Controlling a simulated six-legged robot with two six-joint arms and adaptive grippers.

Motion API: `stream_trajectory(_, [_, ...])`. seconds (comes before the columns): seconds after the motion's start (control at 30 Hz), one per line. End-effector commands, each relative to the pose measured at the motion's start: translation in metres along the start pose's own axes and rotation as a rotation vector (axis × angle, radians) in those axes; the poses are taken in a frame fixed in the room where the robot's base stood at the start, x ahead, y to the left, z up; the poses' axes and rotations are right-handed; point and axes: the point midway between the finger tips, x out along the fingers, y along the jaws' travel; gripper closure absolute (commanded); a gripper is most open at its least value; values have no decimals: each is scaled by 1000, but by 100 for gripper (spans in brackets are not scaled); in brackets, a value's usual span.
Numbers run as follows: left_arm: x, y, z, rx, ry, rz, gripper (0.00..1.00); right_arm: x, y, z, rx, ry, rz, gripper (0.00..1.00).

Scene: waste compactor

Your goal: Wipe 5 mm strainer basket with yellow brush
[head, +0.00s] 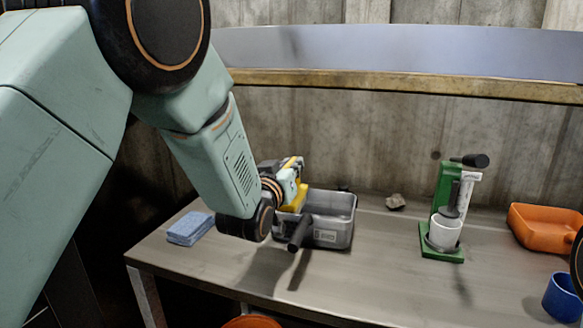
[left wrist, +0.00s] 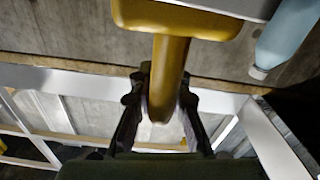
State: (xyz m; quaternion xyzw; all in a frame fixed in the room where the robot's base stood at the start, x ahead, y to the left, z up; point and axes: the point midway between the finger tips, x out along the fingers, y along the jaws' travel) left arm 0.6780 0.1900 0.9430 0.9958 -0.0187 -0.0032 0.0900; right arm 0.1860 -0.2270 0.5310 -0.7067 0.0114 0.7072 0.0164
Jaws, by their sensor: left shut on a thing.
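My left gripper (head: 291,178) is over the back left part of a grey metal basket (head: 340,233) on the table. The basket is open at the top, with a label and a dark handle (head: 299,235) at its front. The gripper is shut on the yellow brush (head: 297,201), which hangs down at the basket's left side; I cannot tell whether it touches. In the left wrist view, the fingers (left wrist: 160,103) close around the brush's yellow handle (left wrist: 168,70), and its wider yellow end is at the top. The brush's working face is hidden. My right gripper is not in view.
Folded blue cloths (head: 190,228) lie left of the basket. A small stone-like lump (head: 395,201) lies behind right. A green press-like device (head: 446,205) with a white cylinder, an orange tray (head: 545,226) and a blue cup (head: 560,298) stand right. The table's front middle is clear.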

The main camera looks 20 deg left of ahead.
Motion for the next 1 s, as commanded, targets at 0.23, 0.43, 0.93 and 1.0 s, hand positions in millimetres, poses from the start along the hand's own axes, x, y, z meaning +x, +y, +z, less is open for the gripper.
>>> stream_trajectory(0.23, [0, 5, -26, 0, 3, 1, 100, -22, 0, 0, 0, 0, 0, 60])
stream_trajectory(0.43, [0, 8, -43, 0, 3, 1, 100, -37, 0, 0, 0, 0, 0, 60])
stream_trajectory(0.93, [0, 10, -56, 0, 2, 1, 100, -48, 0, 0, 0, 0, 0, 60])
stream_trajectory(1.0, [0, 11, -58, 0, 2, 1, 100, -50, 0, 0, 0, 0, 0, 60])
